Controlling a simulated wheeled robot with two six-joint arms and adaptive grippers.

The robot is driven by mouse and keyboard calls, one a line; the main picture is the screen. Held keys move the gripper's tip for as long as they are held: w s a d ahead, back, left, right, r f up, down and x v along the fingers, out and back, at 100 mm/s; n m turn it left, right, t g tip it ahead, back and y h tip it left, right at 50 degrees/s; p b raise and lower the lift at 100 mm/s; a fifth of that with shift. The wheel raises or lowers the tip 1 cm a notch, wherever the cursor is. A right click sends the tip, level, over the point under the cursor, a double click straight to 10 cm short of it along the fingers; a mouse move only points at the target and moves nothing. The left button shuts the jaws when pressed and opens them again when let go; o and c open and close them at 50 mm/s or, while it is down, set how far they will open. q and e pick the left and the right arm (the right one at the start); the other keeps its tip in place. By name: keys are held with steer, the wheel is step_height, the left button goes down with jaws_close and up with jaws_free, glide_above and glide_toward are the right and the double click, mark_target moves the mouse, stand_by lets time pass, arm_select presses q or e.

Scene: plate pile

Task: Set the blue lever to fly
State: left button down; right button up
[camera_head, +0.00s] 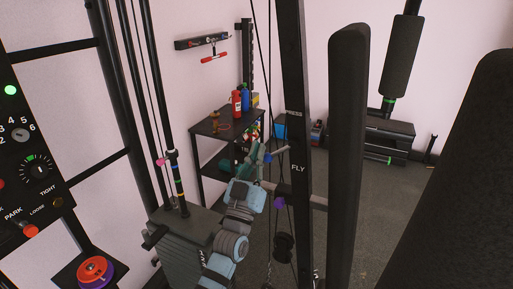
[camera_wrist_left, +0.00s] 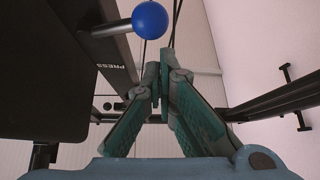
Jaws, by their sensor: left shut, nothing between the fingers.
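The blue lever shows in the left wrist view as a round blue knob (camera_wrist_left: 150,20) on a short grey rod. The rod comes out of a black post (camera_wrist_left: 50,70) that bears the word PRESS. My left gripper (camera_wrist_left: 160,75) is shut and empty, its teal fingertips just below the knob in that view and apart from it in the picture. In the head view my left gripper (camera_head: 258,158) is left of the post (camera_head: 296,140), between the PRESS label above and the FLY label (camera_head: 298,167). The lever is hard to make out there. My right gripper is not in view.
Cables run beside the post, with a purple piece (camera_head: 279,202) below. A black padded upright (camera_head: 347,150) stands to the right. A control panel (camera_head: 30,150) is at the far left. Behind, a black table (camera_head: 205,125) holds red and blue bottles. Grey floor is open at right.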

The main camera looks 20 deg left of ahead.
arm_select(q)
steer(key=shift+d+f+n+y, duration=0.2)
steer(key=shift+f+n+y, duration=0.35)
steer(key=shift+n, duration=0.25)
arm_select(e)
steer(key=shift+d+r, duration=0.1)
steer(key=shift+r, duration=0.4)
arm_select(q)
steer(key=shift+r, duration=0.1)
steer(key=s+f+p, duration=0.1)
steer(key=s, duration=0.8)
steer(key=shift+s+d+f, duration=0.15)
steer(key=shift+d+f, duration=0.2)
steer(key=shift+f, duration=0.05)
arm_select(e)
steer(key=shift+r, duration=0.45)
